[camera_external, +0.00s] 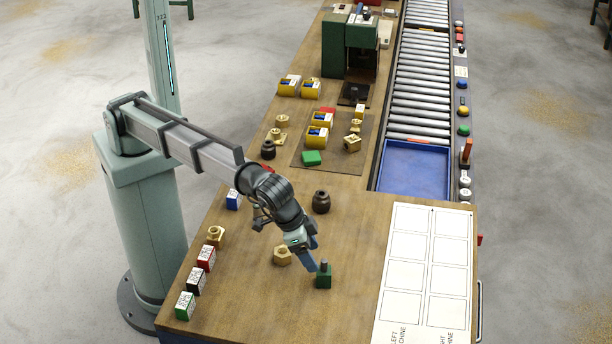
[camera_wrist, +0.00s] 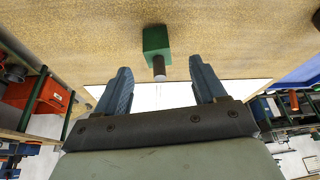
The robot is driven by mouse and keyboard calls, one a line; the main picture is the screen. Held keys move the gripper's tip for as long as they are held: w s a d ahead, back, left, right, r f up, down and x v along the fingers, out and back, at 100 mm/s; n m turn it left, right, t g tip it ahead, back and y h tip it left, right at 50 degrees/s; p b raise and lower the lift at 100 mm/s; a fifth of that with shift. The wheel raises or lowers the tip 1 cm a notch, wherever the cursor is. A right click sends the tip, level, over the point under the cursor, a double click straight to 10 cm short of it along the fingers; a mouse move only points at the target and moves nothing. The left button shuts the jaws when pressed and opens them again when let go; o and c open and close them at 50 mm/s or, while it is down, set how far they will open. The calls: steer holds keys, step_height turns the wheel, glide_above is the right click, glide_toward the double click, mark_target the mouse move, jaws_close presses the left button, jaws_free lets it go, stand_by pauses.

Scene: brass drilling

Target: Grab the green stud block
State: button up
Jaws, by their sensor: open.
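The green stud block (camera_external: 323,281) is a small green cube with a dark grey stud standing up from its top. It sits on the wooden table near the front, left of the white chart. In the wrist view the green stud block (camera_wrist: 156,41) lies ahead of and between the two blue fingers, with its stud pointing toward my gripper (camera_wrist: 160,80). My gripper (camera_external: 311,257) is open and empty, close by the block's upper left in the external view. Whether a finger touches the block I cannot tell.
A brass nut (camera_external: 282,256) sits just left of my gripper, and a dark round part (camera_external: 321,202) stands behind. Labelled blocks, including a green one (camera_external: 185,306), line the left edge. The white chart (camera_external: 408,318) covers the right. Table in front of the block is clear.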

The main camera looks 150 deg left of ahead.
mark_target(321, 267)
steer(key=shift+w+x, duration=0.15)
steer(key=shift+x, duration=1.85)
steer(key=shift+w+x, duration=0.15)
steer(key=shift+x, duration=1.8)
steer(key=shift+a+r, duration=0.1)
steer(key=shift+r, duration=0.05)
jaws_close()
